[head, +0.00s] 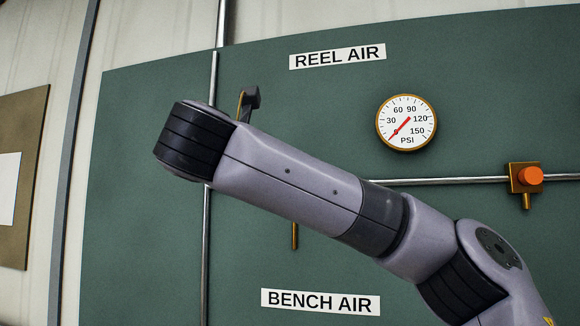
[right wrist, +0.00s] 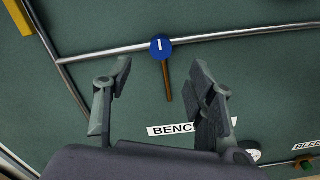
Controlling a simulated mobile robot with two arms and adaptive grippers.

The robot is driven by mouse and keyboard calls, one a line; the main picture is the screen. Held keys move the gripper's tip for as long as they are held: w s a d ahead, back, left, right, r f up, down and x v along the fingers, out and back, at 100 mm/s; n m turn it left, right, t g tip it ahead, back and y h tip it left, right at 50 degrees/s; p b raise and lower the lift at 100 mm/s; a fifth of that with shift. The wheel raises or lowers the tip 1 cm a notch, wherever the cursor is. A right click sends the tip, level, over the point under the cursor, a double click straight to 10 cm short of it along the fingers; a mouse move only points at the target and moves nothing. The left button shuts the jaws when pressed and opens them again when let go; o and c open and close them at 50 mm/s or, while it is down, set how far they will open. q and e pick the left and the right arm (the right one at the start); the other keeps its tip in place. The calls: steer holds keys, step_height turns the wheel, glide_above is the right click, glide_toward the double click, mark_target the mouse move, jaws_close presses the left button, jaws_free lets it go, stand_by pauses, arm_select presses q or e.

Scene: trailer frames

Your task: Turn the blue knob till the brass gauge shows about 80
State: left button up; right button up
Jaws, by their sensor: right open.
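The brass gauge (head: 406,122) is on the green panel in the head view. Its red needle points down-left, at about 0. The blue knob (right wrist: 161,48) shows in the right wrist view, on a metal pipe, with a white mark roughly upright. A brass stem (right wrist: 167,82) hangs below it. My right gripper (right wrist: 163,72) is open, its fingers apart and empty, with the knob beyond and between the tips. I see no contact. In the head view my right arm crosses the panel and hides the knob and gripper. My left gripper is not in view.
A black-handled lever (head: 250,100) stands out beside my arm. A brass fitting with an orange button (head: 530,176) is on the right pipe. Labels read REEL AIR (head: 338,56) and BENCH AIR (head: 320,302). A brown board (head: 28,180) hangs at left.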

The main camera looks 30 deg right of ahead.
steer(key=p+x, duration=0.2)
steer(key=x, duration=0.4)
steer(key=p+x, duration=0.3)
steer(key=x, duration=0.4)
steer(key=shift+s+f, duration=0.1)
steer(key=shift+f, duration=0.1)
steer(key=shift+d+f, duration=0.1)
steer(key=shift+d, duration=0.05)
steer(key=shift+c, duration=1.4)
steer(key=c, duration=0.9)
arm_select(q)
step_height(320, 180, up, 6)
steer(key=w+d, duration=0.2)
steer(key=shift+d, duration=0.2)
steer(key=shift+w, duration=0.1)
